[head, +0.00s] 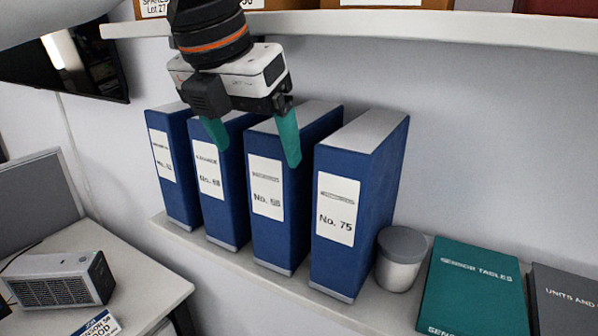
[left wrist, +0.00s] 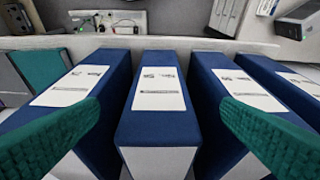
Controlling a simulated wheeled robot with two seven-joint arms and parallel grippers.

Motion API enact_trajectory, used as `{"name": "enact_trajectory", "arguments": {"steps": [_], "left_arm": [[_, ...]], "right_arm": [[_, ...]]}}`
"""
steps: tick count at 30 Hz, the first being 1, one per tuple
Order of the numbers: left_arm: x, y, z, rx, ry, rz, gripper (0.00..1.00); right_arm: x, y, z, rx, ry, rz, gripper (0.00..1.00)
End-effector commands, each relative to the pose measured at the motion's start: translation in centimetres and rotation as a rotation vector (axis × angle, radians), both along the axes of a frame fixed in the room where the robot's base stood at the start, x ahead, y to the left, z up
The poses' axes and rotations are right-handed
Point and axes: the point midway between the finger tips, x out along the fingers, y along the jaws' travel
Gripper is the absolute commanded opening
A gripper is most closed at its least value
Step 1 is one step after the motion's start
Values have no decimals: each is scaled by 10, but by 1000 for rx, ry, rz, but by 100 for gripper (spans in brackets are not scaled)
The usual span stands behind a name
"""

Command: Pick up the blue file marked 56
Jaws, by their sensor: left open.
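Blue files with white labels stand upright in a row on the shelf. The third from the left (head: 280,225) has a blurred number that could be 56. The blue file to its left (head: 222,215) has a blurred label, and the one to its right (head: 345,265) reads No. 75. My left gripper (head: 252,148) is open and empty, with green fingers, in front of the upper part of the second and third files. In the left wrist view the third file (left wrist: 155,125) sits between the two fingers, apart from both. My right gripper is not in view.
A grey-lidded jar (head: 400,262) stands right of the No. 75 file. Beyond it lie a green book (head: 472,290) and a grey book (head: 565,300). An upper shelf (head: 420,28) overhangs the files. A desk with a grey device (head: 60,282) is at lower left.

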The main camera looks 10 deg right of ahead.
Motion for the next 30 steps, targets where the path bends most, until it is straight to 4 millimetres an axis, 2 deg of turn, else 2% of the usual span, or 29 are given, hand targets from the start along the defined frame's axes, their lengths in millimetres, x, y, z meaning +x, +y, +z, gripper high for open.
{"name": "enact_trajectory", "arguments": {"steps": [1, 3, 7, 16, 30], "left_arm": [[8, -6, 6, 3, 2, -1, 87], [11, -8, -10, 4, 1, -1, 87], [15, -11, -23, 2, 1, -1, 87], [16, -11, -27, 0, -1, 0, 86], [16, -11, -27, 0, -1, 0, 9]], "right_arm": [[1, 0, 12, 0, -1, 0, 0], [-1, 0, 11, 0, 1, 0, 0], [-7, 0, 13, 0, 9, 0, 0], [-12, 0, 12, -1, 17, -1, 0], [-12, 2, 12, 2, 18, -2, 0]]}}
